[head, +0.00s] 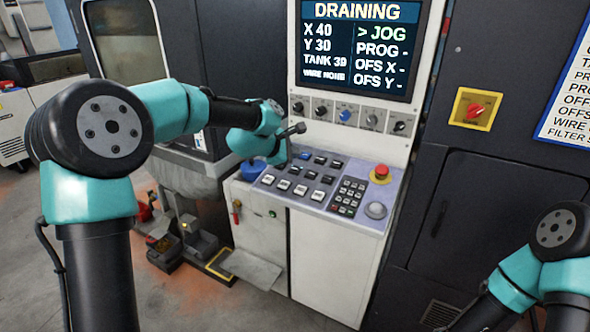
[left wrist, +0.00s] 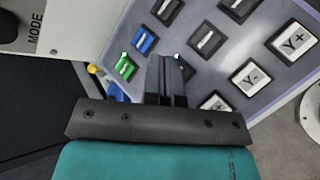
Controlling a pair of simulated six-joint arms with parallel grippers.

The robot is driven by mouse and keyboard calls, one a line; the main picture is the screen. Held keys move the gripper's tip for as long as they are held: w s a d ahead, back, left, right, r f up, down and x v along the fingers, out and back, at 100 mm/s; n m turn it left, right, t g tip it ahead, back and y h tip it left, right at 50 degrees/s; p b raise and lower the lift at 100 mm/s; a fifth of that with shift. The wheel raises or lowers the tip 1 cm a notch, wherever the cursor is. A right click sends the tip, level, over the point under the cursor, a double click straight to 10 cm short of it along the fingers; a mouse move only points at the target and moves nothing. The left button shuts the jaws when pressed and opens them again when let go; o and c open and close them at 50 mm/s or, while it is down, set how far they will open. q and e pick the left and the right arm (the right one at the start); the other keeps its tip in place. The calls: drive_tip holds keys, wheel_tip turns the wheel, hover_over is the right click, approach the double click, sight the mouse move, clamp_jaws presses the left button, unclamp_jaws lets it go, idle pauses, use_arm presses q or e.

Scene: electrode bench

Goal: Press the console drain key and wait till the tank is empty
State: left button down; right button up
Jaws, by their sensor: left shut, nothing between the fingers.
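The console screen (head: 359,45) reads DRAINING, with TANK 39, X 40, Y 30 and WIRE NONE, and the mark beside JOG. The console key panel (head: 325,188) slopes below it with several white-labelled keys. My left gripper (head: 288,158) is shut and empty, pointing down at the upper left of the key panel. In the left wrist view its fingertips (left wrist: 168,60) are together over the keys, beside a green key (left wrist: 125,67) and a blue key (left wrist: 143,40). They cover part of a dark key; I cannot tell whether they touch it. The tank is not clearly seen.
A red emergency button (head: 381,172) and a grey round knob (head: 375,211) sit at the panel's right. A row of small knobs (head: 345,115) runs under the screen. A red rotary switch (head: 475,111) is on the dark cabinet. My right arm shows at the lower right, clear of the console.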

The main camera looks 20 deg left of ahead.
use_arm(q)
drive_tip(key=shift+s+r, duration=0.2)
drive_tip(key=shift+r, duration=0.9)
